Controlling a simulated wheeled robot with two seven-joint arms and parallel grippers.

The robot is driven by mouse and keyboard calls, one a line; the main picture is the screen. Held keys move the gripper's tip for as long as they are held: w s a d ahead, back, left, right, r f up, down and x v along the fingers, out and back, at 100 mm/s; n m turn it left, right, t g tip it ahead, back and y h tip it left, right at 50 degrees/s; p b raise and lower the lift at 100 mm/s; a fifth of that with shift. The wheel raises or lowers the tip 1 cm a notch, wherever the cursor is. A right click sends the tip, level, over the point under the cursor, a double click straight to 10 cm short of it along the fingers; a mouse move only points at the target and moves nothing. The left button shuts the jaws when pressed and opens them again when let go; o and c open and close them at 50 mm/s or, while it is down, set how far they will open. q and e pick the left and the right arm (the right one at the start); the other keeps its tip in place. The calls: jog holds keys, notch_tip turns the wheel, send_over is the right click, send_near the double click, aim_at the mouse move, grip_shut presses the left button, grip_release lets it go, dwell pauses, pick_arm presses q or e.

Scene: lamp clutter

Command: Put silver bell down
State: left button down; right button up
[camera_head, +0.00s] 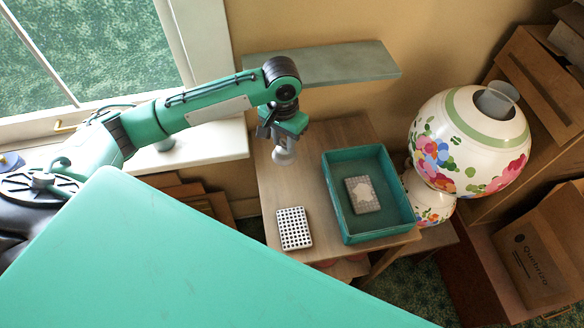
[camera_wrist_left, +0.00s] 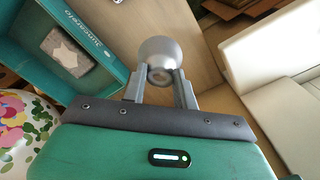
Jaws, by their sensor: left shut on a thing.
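The silver bell (camera_head: 283,156) hangs at the end of my left gripper (camera_head: 284,137) in the head view, over the far left part of the wooden table (camera_head: 318,148). In the left wrist view the bell (camera_wrist_left: 162,58) shows as a round silver cup between the two fingertips of my left gripper (camera_wrist_left: 160,84), which is shut on it. Whether the bell touches the table top cannot be told. My right gripper is not in view.
A teal tray (camera_head: 343,205) holding a patterned grey block (camera_head: 362,194) stands right of the bell. A white perforated block (camera_head: 294,228) lies at the table's near left. A large floral lamp (camera_head: 458,140) stands at the right, near cardboard boxes (camera_head: 541,254). A grey shelf (camera_head: 335,63) is behind.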

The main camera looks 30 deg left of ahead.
aim_at(284, 158)
pick_arm(q)
notch_tip(284, 158, down, 8)
jog(key=shift+r, duration=0.25)
notch_tip(284, 158, down, 5)
jog(key=shift+f+p, duration=0.1)
jog(key=shift+p, duration=0.35)
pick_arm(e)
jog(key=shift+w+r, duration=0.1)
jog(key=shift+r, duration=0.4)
pick_arm(q)
jog(key=c, duration=1.1)
grip_release()
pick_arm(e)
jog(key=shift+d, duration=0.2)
